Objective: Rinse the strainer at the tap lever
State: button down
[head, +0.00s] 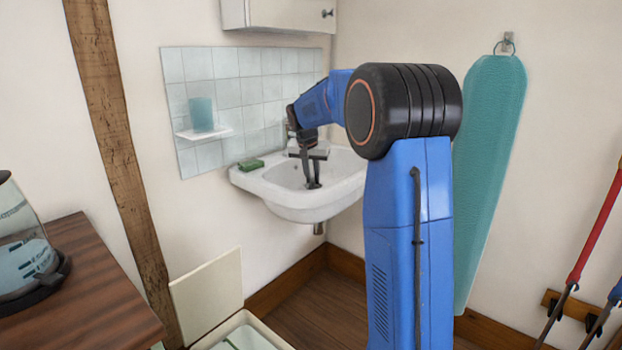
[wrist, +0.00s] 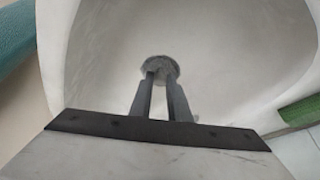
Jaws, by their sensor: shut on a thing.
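My gripper (head: 313,185) points down into the white washbasin (head: 250,181) on the far wall. In the wrist view my gripper (wrist: 161,80) has its two dark fingers close together on a small round grey strainer (wrist: 160,64). The strainer is at the fingertips, over the basin's bowl (wrist: 232,65); I cannot tell whether it touches the bowl.
A green block (head: 250,164) lies on the basin's left rim. A teal cup (head: 201,114) stands on a small wall shelf (head: 205,134). A teal ironing board (head: 490,150) hangs to the right. A wooden-topped cabinet (head: 95,285) with a kettle (head: 28,250) is at left. An open bin (head: 205,295) stands below.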

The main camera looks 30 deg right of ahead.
jog(key=shift+r, duration=0.1)
dwell(0.3)
jog(key=s+a+r, duration=0.2)
jog(key=s+r, duration=0.1)
jog(key=s, duration=0.1)
jog(key=shift+a+r, duration=0.35)
jog(key=shift+r, duration=0.05)
dwell(0.5)
jog(key=shift+s, duration=0.1)
dwell(0.4)
